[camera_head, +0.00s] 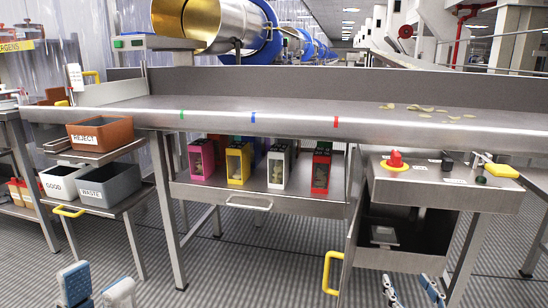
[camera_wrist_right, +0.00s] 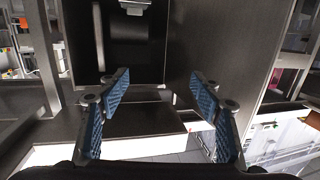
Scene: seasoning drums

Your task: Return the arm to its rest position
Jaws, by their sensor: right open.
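My left gripper (camera_head: 97,279) shows at the bottom left of the head view, its two blue-and-white fingers apart with nothing visible between them. My right gripper (camera_head: 408,281) shows at the bottom right, below the control box, with its fingers spread. In the right wrist view my right gripper (camera_wrist_right: 160,86) is open and empty, its blue pads facing a dark open compartment (camera_wrist_right: 138,50). Most of both arms is out of view.
A steel conveyor table (camera_head: 300,122) spans the view, with yellowish chips (camera_head: 425,110) on it. Several colored boxes (camera_head: 238,164) stand on the shelf below. An open cabinet door with a yellow handle (camera_head: 327,272) is near my right gripper. Bins (camera_head: 108,185) stand left.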

